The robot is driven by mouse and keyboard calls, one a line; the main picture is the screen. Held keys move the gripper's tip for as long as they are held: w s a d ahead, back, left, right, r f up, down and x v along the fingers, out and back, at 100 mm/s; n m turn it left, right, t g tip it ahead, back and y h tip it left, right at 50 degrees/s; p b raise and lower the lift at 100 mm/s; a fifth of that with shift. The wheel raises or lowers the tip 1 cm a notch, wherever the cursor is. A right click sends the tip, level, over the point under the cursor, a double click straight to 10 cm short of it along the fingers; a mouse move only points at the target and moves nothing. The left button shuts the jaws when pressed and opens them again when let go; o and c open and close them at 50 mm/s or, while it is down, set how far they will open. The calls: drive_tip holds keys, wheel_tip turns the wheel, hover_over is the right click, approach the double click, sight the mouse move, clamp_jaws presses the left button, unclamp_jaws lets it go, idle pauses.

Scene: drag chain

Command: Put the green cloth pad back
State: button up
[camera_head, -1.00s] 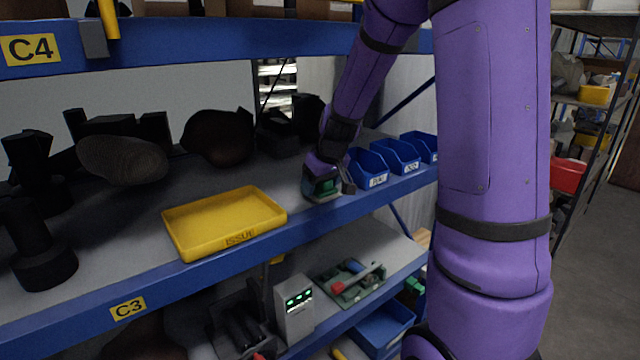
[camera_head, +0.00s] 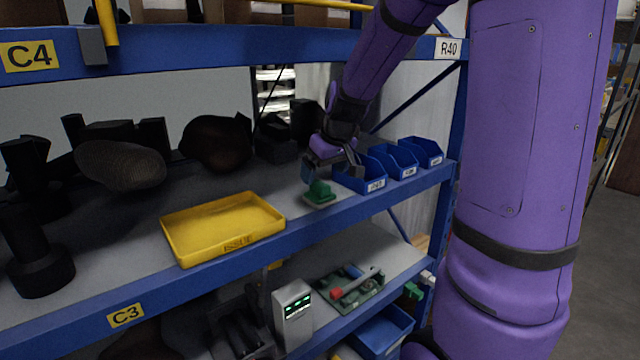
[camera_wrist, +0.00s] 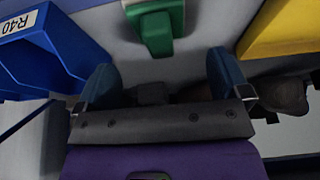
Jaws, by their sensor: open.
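The yellow ISSUE tray (camera_head: 183,248) sits left of the pad, and blue bins (camera_head: 374,185) stand close on the right. Dark parts (camera_head: 215,143) fill the back left. The upper shelf beam (camera_head: 220,45) is overhead.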

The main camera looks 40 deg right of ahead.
drive_tip(key=s+a+r, duration=0.8)
drive_tip(key=s+r, duration=0.2)
drive_tip(key=s, duration=0.3)
drive_tip(key=s+a, duration=0.5)
drive_tip(key=s, duration=0.6)
drive_tip(key=shift+s+f+t, duration=0.3)
drive_tip(key=shift+s+f, duration=0.05)
drive_tip(key=shift+f, duration=0.05)
